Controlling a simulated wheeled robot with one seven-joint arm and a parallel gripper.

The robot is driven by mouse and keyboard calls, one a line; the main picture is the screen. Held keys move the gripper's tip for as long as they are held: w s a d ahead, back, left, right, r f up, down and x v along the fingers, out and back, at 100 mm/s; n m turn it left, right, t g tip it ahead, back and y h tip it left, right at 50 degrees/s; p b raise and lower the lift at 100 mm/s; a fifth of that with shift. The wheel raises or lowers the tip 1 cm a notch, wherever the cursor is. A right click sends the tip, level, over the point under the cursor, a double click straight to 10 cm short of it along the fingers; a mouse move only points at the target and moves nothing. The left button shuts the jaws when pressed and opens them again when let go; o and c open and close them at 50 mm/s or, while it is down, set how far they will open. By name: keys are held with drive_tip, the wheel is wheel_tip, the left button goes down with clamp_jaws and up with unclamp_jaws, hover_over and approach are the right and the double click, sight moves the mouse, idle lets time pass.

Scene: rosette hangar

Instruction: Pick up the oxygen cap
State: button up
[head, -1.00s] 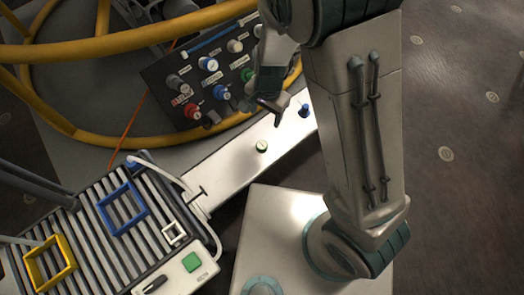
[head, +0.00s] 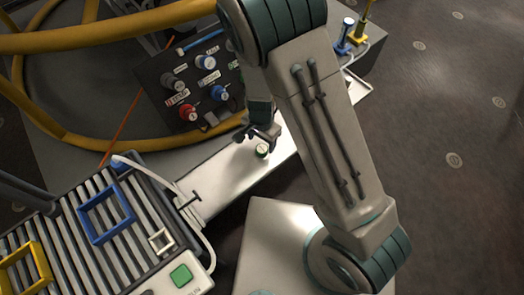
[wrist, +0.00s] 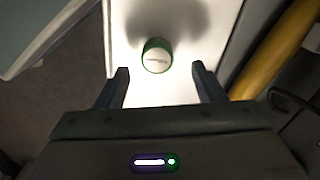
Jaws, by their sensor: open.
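A small round cap with a green side and a white top (head: 262,150) stands on the white shelf (head: 225,178). It is the likely oxygen cap, but its lettering is too small to read. The cap also shows in the wrist view (wrist: 157,55), a little beyond the fingertips and roughly centred between them. My gripper (head: 259,135) is open and empty, just above and behind the cap in the head view. In the wrist view my gripper (wrist: 160,70) has its two dark fingers spread wider than the cap, with no contact visible.
A dark panel with several coloured knobs (head: 188,111) stands behind the shelf, near my gripper. Yellow tubing (head: 120,33) curves around it. A slatted rack (head: 100,260) with a blue frame (head: 103,215) is at left. My arm hides the shelf's right part.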

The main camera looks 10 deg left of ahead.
sight(263, 147)
drive_tip(key=f, duration=0.1)
drive_tip(key=f+b, duration=0.1)
drive_tip(key=f, duration=0.1)
drive_tip(key=f+b, duration=0.1)
drive_tip(key=shift+w+d+f, duration=0.1)
drive_tip(key=shift+d+f, duration=0.15)
drive_tip(key=shift+f, duration=0.05)
drive_tip(key=shift+r, duration=0.1)
drive_tip(key=c, duration=1)
drive_tip(key=shift+c, duration=0.2)
drive_tip(key=shift+r, duration=0.1)
drive_tip(key=shift+r+p, duration=0.35)
drive_tip(key=shift+r, duration=0.25)
drive_tip(key=r, duration=0.1)
drive_tip(key=r+p, duration=0.2)
drive_tip(key=shift+w+d+r, duration=0.2)
drive_tip(key=shift+w+r, duration=0.05)
drive_tip(key=shift+r, duration=0.05)
drive_tip(key=w+d+r+p, duration=0.3)
drive_tip(key=w+d+r, duration=0.3)
drive_tip(key=w+d, duration=0.1)
drive_tip(key=shift+w+d, duration=0.2)
drive_tip(key=shift+d, duration=0.4)
